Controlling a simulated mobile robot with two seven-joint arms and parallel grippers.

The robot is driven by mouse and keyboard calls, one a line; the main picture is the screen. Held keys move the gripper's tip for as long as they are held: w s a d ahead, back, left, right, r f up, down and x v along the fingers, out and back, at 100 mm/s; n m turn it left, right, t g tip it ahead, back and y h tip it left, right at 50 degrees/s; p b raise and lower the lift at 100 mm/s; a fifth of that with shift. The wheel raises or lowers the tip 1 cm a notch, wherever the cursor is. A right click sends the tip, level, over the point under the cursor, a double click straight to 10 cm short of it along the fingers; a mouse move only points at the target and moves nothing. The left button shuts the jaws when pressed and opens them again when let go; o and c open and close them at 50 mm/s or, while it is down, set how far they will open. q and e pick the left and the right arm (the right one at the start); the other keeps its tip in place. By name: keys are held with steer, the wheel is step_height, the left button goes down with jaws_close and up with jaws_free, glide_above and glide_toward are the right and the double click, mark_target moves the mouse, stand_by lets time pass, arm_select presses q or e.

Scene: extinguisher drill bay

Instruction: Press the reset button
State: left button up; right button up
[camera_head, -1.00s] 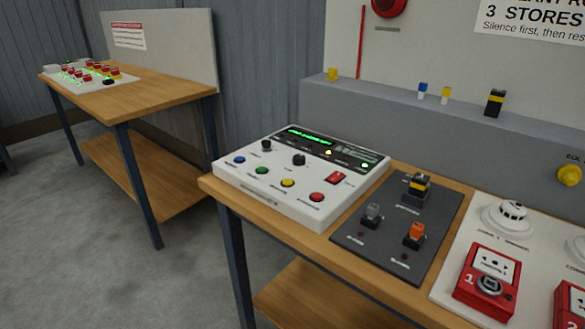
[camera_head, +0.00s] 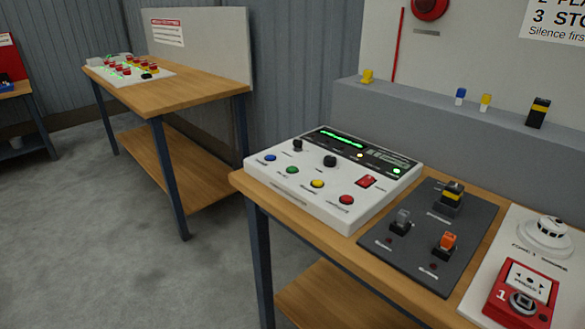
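A white control panel (camera_head: 283,196) lies on the near wooden bench. Its front row has a blue button (camera_head: 270,158), a green button (camera_head: 292,170), a yellow button (camera_head: 317,183) and a red button (camera_head: 346,199). Behind them are two black knobs (camera_head: 330,161), a red rocker switch (camera_head: 366,181) and a dark display (camera_head: 342,139) with green text. A yellow and a green lamp are lit beside the display. The labels are too small to read, so I cannot tell which button is reset. Neither of my grippers is in view.
A dark plate (camera_head: 463,234) with several switches lies right of the panel. A red call point (camera_head: 521,300) and a white detector (camera_head: 545,237) are further right. A second bench (camera_head: 187,92) with red buttons stands behind left. Grey floor (camera_head: 100,240) is clear in front of it.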

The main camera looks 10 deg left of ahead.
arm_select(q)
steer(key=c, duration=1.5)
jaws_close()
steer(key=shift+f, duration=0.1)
